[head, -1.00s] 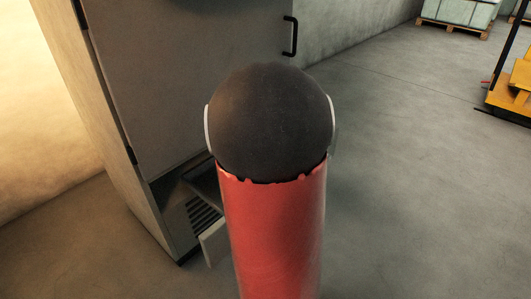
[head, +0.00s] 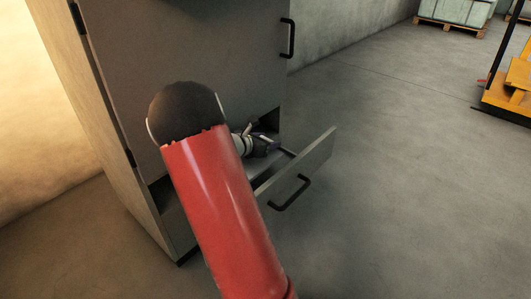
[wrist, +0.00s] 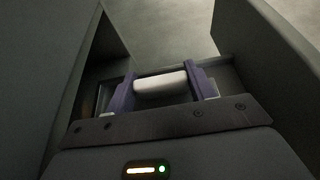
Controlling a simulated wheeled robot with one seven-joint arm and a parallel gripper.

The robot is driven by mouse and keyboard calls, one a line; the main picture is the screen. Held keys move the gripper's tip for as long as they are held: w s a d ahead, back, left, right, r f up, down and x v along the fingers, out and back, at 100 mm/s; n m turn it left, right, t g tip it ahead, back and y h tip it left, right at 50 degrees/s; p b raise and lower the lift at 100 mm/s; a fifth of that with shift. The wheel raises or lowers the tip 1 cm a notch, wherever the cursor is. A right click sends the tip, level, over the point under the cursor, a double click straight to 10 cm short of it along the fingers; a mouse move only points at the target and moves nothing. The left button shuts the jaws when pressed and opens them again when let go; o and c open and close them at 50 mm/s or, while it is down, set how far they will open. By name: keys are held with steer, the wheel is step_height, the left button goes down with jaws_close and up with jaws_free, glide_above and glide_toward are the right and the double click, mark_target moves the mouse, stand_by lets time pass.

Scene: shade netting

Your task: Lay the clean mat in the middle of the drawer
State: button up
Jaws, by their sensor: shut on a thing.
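The drawer (head: 302,174) is pulled out at the bottom of the grey cabinet, its front with a black handle facing right. My gripper (head: 264,146) is low over the drawer, close to the cabinet face and partly hidden behind my red arm. In the wrist view, my gripper's purple fingers (wrist: 162,86) are shut on a white rounded thing, seemingly the clean mat (wrist: 160,81), rolled or folded. Grey panels rise close on both sides. I cannot tell whether the mat touches the drawer floor.
The cabinet (head: 215,50) stands directly behind the drawer, with a closed door and a black handle above. The concrete floor (head: 410,170) to the right is clear. A yellow cart (head: 510,95) and a loaded pallet (head: 450,22) stand far off at the right.

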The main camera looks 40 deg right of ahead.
mark_target(253, 167)
steer(key=shift+w+f, duration=0.2)
steer(key=shift+f, duration=2)
steer(key=shift+f+b, duration=0.1)
steer(key=shift+b, duration=0.35)
steer(key=o, duration=1.1)
steer(key=shift+r+p, duration=0.2)
steer(key=shift+p, duration=0.1)
steer(key=v, duration=1.2)
steer(key=shift+p, duration=0.4)
